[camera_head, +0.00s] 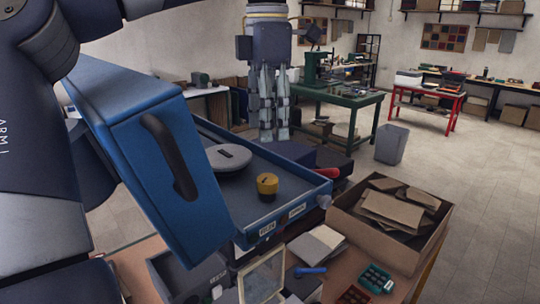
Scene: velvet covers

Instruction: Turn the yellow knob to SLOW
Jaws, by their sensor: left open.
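The yellow knob (267,182) stands on the flat deck of a blue machine (225,207), right of a grey disc (230,157). A dark mark shows on the knob, but its pointing direction is unclear. Two small white labels sit on the machine's front edge, one at left (267,229) and one at right (297,210); I cannot read them surely. My left gripper (274,135) points down from the top of the view, open and empty. Its fingertips appear above and behind the knob, apart from it. My right gripper is out of view.
A raised blue cover (150,195) with a black handle tilts over the machine's left side. A box of cardboard pieces (375,243) stands at right. A notebook (316,245), a blue object (309,271) and a green tray (375,279) lie in front.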

